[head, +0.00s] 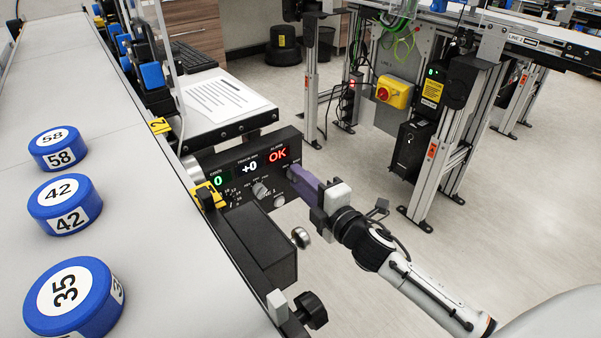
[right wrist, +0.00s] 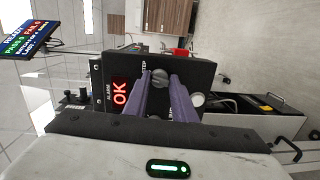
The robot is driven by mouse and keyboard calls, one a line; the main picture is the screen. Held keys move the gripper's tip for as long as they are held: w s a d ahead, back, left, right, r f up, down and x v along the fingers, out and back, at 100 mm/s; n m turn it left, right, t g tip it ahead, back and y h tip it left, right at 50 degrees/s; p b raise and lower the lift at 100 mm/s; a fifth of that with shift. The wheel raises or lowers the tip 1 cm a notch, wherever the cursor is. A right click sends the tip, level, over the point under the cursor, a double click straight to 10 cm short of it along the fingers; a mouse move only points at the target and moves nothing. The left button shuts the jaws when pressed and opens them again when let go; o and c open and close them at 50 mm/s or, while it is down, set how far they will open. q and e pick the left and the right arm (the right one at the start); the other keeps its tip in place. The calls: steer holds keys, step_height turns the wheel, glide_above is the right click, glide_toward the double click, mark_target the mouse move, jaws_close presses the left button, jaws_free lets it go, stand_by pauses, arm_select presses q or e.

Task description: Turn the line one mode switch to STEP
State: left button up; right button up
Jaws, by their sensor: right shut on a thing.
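The line one control panel (head: 236,202) is a black box beside the belt, with displays reading 0, +0 and OK. In the right wrist view the mode switch (right wrist: 160,76) is a grey knob with a STEP label (right wrist: 144,70) beside it. My right gripper (head: 293,172) has purple fingers that reach the panel under the OK display. In the right wrist view its fingertips (right wrist: 160,82) are on both sides of the knob, shut on it. In the head view the fingers hide the knob. Its exact pointer direction cannot be told. My left gripper is not in view.
Blue numbered pucks (head: 65,206) sit on the grey belt (head: 130,165) at left. Another knob (head: 260,190) and a silver button (head: 279,201) are on the panel close to my fingers. A shelf with a paper (head: 222,97) is behind.

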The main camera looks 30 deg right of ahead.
steer(key=shift+r+m+p, duration=0.25)
steer(key=shift+m+p, duration=0.25)
steer(key=shift+m, duration=0.2)
steer(key=shift+m+p, duration=0.5)
steer(key=shift+m, duration=0.1)
steer(key=shift+c, duration=0.2)
steer(key=shift+o, duration=0.2)
steer(key=shift+m, duration=0.3)
steer(key=shift+c, duration=0.2)
steer(key=o, duration=1)
steer(key=shift+f, duration=0.1)
